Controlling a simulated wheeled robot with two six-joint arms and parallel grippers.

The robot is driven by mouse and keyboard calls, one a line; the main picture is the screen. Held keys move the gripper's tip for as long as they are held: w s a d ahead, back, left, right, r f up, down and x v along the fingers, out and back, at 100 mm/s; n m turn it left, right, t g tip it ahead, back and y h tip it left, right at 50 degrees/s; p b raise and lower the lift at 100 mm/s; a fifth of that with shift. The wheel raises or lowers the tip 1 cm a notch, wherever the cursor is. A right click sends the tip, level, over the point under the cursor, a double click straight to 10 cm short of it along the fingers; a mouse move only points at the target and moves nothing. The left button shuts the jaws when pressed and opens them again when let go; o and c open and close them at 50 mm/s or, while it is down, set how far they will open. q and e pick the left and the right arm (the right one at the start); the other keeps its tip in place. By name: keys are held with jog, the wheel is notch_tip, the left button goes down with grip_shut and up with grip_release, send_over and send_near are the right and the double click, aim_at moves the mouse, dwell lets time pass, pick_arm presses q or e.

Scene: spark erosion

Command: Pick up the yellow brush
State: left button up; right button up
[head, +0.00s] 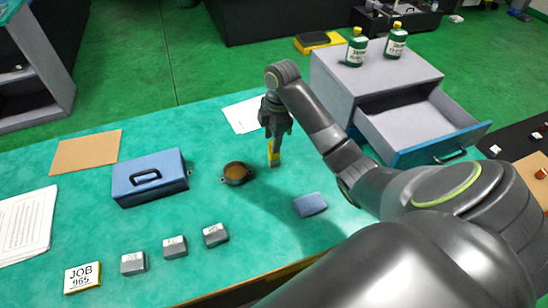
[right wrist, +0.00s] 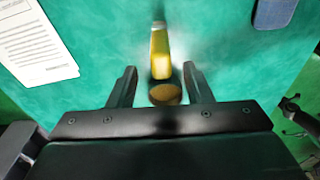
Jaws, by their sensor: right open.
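The yellow brush (head: 273,154) is on the green table, below my right gripper (head: 275,133). In the right wrist view the brush (right wrist: 160,50) has a yellow handle pointing away and a brown end close to the palm. My right gripper is open, pointing down, with one finger on each side of the brush. I see gaps between the fingers and the brush, so it is not clamped. In the head view the gripper hides the brush's upper part. My left gripper is in neither view.
A round brown-filled pot (head: 237,173) stands just left of the brush, and a blue-grey block (head: 310,204) lies to its right. A blue case (head: 150,178) and several metal blocks are further left. A cabinet with an open drawer (head: 412,115) stands right.

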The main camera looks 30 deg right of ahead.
notch_tip(320, 180, down, 2)
jog(key=shift+s+d+b, duration=0.1)
jog(key=shift+b, duration=0.55)
notch_tip(320, 180, down, 2)
jog(key=shift+f+p, duration=0.15)
jog(key=shift+p, duration=0.3)
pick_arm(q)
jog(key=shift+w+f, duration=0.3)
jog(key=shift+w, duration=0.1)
pick_arm(e)
jog(key=shift+f, duration=0.35)
grip_shut()
